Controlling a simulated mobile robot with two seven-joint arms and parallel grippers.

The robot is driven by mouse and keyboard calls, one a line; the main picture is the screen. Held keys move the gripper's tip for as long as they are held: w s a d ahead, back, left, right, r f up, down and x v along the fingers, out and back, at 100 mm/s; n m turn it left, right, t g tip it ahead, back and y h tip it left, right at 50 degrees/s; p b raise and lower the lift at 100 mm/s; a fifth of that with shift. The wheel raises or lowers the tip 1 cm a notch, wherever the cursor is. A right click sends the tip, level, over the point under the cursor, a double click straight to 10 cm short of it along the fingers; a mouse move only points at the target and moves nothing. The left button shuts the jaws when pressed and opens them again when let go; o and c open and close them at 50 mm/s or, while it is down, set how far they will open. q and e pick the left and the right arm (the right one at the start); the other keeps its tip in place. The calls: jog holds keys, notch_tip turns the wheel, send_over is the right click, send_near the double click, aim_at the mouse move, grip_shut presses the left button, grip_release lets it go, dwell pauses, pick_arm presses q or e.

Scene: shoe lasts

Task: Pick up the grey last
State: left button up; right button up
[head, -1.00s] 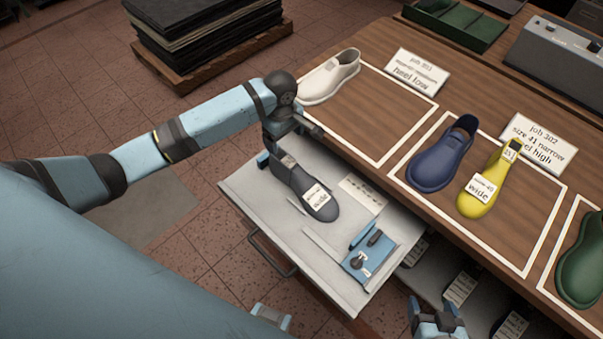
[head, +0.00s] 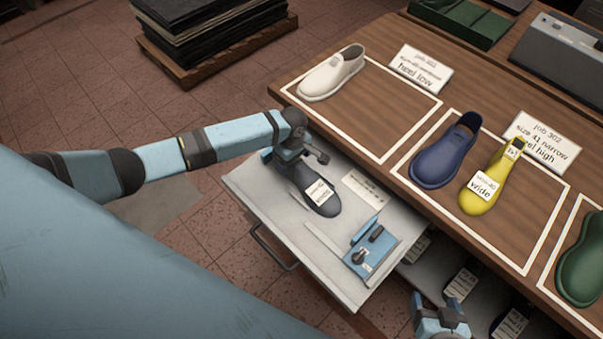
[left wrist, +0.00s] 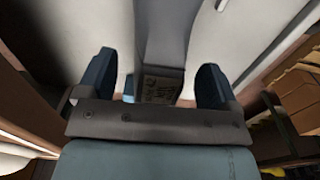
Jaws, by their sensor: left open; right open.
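The grey last (head: 322,202) lies in the pulled-out drawer (head: 262,205), its toe pointing to the lower right, with a white label on its top. My left gripper (head: 284,168) is down over its heel end, which the wrist hides in the head view. In the left wrist view the grey last (left wrist: 160,35) runs between the two blue fingers of the left gripper (left wrist: 155,80). The fingers stand apart on either side, with a gap to each side. My right gripper (head: 440,318) is at the bottom edge of the head view, away from the last.
A blue tool (head: 368,250) and a paper card (head: 363,188) share the drawer. The bench holds a white shoe (head: 332,72), a blue shoe (head: 443,152), a yellow last (head: 488,182) and a green shoe (head: 580,262). More labelled items sit in a lower drawer.

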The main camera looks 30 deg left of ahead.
pick_arm(q)
jog(key=shift+f, duration=0.7)
jog(key=c, duration=1.3)
jog(key=shift+r, duration=0.1)
jog(key=shift+c, duration=0.7)
jog(key=shift+r, duration=0.1)
